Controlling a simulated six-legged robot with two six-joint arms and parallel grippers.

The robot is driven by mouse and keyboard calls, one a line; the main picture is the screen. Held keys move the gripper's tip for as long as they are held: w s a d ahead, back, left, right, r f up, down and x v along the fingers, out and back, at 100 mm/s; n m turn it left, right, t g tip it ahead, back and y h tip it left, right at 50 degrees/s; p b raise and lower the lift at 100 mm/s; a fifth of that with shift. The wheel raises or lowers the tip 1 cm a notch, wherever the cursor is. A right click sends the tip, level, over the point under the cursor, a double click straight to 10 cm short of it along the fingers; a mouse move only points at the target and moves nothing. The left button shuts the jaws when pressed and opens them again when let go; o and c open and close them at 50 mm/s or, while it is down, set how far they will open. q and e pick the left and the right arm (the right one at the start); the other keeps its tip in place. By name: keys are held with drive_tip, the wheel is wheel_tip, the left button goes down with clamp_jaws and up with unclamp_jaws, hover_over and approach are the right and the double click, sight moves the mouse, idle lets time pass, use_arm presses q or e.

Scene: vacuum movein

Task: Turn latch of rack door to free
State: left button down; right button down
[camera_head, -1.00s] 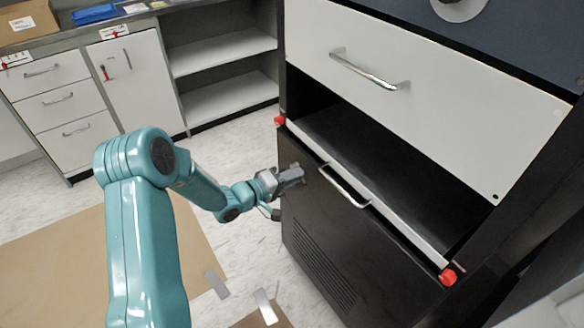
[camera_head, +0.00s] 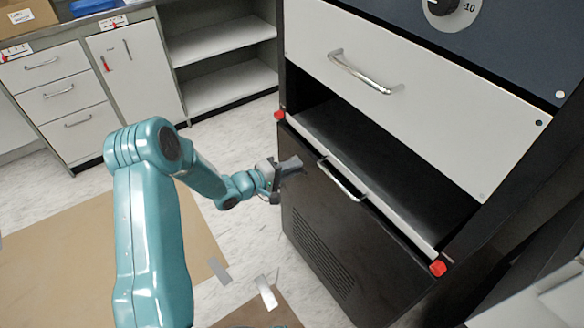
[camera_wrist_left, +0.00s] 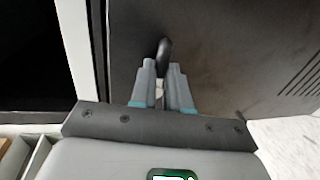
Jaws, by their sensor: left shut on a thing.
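The rack door (camera_head: 325,225) is the black lower front panel of the tall rack, with a silver handle (camera_head: 342,180) and a slotted vent. My left gripper (camera_head: 292,164) is at the door's upper left, left of the silver handle. In the left wrist view the two grey fingers of my left gripper (camera_wrist_left: 162,75) point at the dark door face (camera_wrist_left: 220,40). They are closed around a small dark latch (camera_wrist_left: 165,50), whose tip shows beyond the fingertips. Its base and exact angle are hidden. My right gripper is not in view.
Red corner pieces (camera_head: 438,268) sit at the ends of the white ledge above the door. An open slot and a white drawer front (camera_head: 420,95) are above. White cabinets (camera_head: 60,95) and open shelves (camera_head: 215,40) stand behind left.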

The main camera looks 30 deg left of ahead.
use_arm(q)
drive_tip(key=c, duration=1.1)
unclamp_jaws()
drive_tip(key=p+v, duration=0.1)
drive_tip(key=v, duration=1.5)
drive_tip(key=shift+s+p, duration=0.15)
drive_tip(key=shift+p, duration=0.15)
drive_tip(key=shift+r, duration=0.1)
drive_tip(key=w+d+f+m+g+y+p, duration=0.1)
drive_tip(key=d+f+m+g+p, duration=0.15)
drive_tip(key=d, duration=0.45)
drive_tip(key=w+d+f+m+g+y+p, duration=0.1)
drive_tip(key=d+f+m+g+p, duration=0.2)
drive_tip(key=d, duration=0.5)
drive_tip(key=s+d+f+m+g+p, duration=0.3)
drive_tip(key=s+d+m+g, duration=0.3)
drive_tip(key=s+d, duration=0.6)
drive_tip(key=s+g+p, duration=0.1)
drive_tip(key=s+g, duration=0.1)
drive_tip(key=s, duration=0.1)
drive_tip(key=shift+s+g+p, duration=0.15)
drive_tip(key=shift+g+p, duration=0.15)
drive_tip(key=shift+g, duration=0.05)
